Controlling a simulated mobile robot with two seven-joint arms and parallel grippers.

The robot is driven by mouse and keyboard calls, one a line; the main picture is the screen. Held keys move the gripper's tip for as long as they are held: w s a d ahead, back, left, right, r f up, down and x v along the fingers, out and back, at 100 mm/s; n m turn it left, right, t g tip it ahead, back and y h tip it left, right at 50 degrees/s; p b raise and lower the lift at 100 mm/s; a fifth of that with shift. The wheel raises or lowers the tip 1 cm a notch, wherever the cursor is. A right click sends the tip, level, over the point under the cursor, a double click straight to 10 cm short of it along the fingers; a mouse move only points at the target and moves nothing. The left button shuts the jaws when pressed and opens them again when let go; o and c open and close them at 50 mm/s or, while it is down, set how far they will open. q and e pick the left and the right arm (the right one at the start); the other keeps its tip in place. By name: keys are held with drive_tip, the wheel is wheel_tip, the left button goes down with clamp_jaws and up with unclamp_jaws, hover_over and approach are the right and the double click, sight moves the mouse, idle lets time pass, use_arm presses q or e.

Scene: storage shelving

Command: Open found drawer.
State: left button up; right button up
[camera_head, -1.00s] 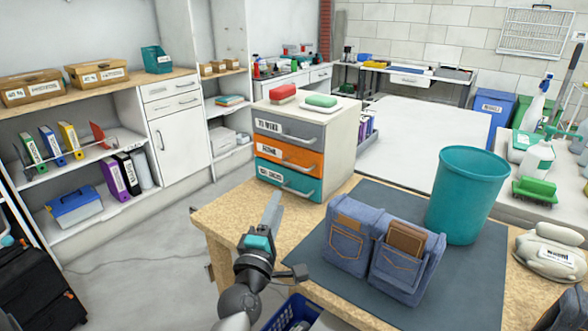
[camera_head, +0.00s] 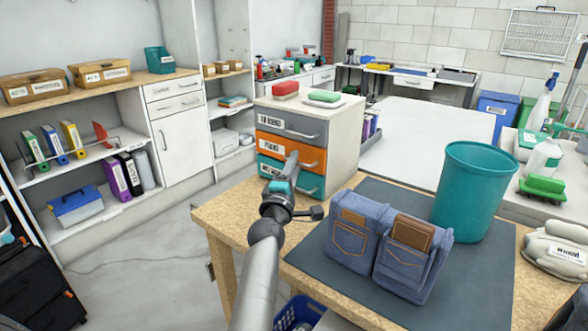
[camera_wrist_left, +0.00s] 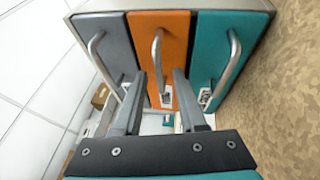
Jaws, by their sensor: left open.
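A small drawer cabinet (camera_head: 343,135) stands on the wooden table. It has a grey top drawer (camera_head: 316,127), an orange middle drawer (camera_head: 312,155) and a teal bottom drawer (camera_head: 313,183), each with a metal bar handle and a white label. All three look closed. My left gripper (camera_head: 291,162) is open in front of the orange drawer and hides part of the lower fronts. In the left wrist view, its fingers (camera_wrist_left: 160,75) lie to either side of the orange drawer's handle (camera_wrist_left: 158,58); contact cannot be told. My right gripper is not in view.
A red and a green item lie on the cabinet top. Right of the gripper, a denim organiser (camera_head: 385,245) and a teal bin (camera_head: 470,190) stand on a dark mat (camera_head: 465,285). A blue basket (camera_head: 297,313) is below the table edge. White shelving stands left.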

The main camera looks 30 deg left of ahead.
use_arm(q)
drive_tip(key=shift+w+a, duration=0.1)
drive_tip(key=shift+w, duration=0.05)
clamp_jaws()
idle(0.4)
idle(1.0)
